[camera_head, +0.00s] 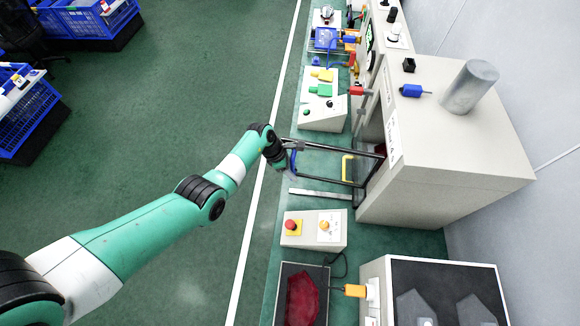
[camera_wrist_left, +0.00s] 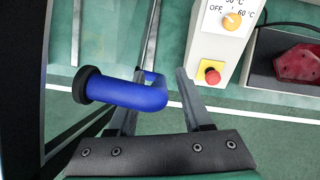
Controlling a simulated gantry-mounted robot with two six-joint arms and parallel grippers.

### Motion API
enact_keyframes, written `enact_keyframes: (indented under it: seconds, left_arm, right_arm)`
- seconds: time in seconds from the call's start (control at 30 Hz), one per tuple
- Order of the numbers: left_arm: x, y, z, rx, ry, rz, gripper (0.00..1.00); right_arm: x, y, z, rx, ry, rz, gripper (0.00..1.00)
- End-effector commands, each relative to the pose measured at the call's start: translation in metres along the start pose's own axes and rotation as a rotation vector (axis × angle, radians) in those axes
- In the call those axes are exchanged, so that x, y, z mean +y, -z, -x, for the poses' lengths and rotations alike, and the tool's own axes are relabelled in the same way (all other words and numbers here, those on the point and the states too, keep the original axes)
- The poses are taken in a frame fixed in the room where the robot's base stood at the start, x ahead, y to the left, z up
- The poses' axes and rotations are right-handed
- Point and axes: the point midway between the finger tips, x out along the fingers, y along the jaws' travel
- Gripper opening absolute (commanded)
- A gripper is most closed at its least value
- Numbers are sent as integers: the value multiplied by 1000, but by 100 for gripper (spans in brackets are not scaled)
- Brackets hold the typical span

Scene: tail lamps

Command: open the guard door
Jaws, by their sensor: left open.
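The guard door is a black frame (camera_head: 335,147) that juts out from the front of the beige machine (camera_head: 440,170). A blue handle (camera_head: 293,161) is at its outer end, beside my left gripper (camera_head: 284,169). In the left wrist view the bent blue handle (camera_wrist_left: 125,94) has a black collar at its left end. It crosses in front of one finger, and its bend lies between the two spread fingers of my left gripper (camera_wrist_left: 158,95). The jaws are open; I cannot tell whether a finger touches the handle. My right gripper is not in view.
A yellow handle (camera_head: 346,167) shows through the door frame. A control box (camera_head: 314,229) with a red button and orange knob stands nearer, beside a dark tray (camera_head: 301,295) holding a red part. Another control box (camera_head: 324,113) stands beyond.

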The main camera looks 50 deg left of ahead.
Motion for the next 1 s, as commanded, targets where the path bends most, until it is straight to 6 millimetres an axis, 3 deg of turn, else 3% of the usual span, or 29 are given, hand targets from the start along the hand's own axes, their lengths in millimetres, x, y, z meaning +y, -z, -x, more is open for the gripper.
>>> enact_keyframes:
  seconds: [0.3,0.53,0.7,1.0]
  left_arm:
    - [1,-2,62,-2,-4,0,50]
    - [1,-1,104,-1,-2,0,50]
    - [0,0,114,0,-1,0,50]
    - [0,0,114,0,0,0,50]
  right_arm:
    - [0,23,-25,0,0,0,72]
    - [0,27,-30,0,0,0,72]
    - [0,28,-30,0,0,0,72]
    - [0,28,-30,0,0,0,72]
